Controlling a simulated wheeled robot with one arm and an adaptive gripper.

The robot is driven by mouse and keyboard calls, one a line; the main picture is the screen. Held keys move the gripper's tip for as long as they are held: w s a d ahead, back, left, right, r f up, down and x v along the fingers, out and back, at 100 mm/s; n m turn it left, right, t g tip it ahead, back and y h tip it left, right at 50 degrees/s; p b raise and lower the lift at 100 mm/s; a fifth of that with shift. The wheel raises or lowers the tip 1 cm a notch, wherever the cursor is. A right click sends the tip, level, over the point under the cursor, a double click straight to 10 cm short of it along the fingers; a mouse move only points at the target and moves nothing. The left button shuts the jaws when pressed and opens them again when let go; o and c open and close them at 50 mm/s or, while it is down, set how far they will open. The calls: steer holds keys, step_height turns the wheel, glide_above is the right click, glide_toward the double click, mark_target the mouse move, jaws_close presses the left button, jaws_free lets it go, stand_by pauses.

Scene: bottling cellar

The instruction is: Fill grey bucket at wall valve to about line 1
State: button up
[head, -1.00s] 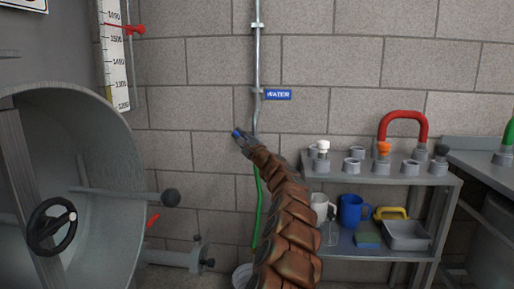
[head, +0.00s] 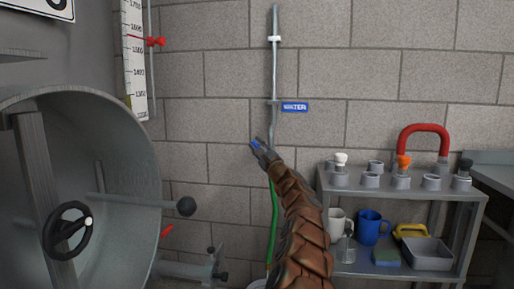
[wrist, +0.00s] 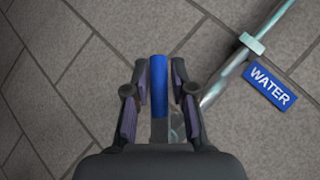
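The wall valve's blue handle (wrist: 159,85) lies between the two fingers of my gripper (wrist: 159,75) in the wrist view, with narrow gaps on both sides. My gripper (head: 258,147) is open around the handle in the head view, and the handle shows as a small blue bit at its tip. The steel water pipe (head: 275,70) runs down the wall beside a blue WATER sign (head: 295,107). A green hose (head: 273,220) hangs below the valve. Only a sliver of the grey bucket's rim (head: 256,284) shows at the bottom edge. Its inside, lines and water level are out of view.
A grey shelf unit (head: 400,188) with bottle necks, mugs and a tray (head: 430,255) stands right of my arm. A large steel tank opening (head: 85,200) with a black handwheel (head: 67,230) is at left.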

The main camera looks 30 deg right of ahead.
steer(key=shift+o, duration=1.2)
steer(key=shift+s+d, duration=0.1)
steer(key=shift+s, duration=0.5)
steer(key=a+v, duration=0.1)
steer(key=v, duration=0.9)
steer(key=shift+s+d+f, duration=0.3)
steer(key=shift+d+f, duration=0.1)
steer(key=shift+d, duration=0.05)
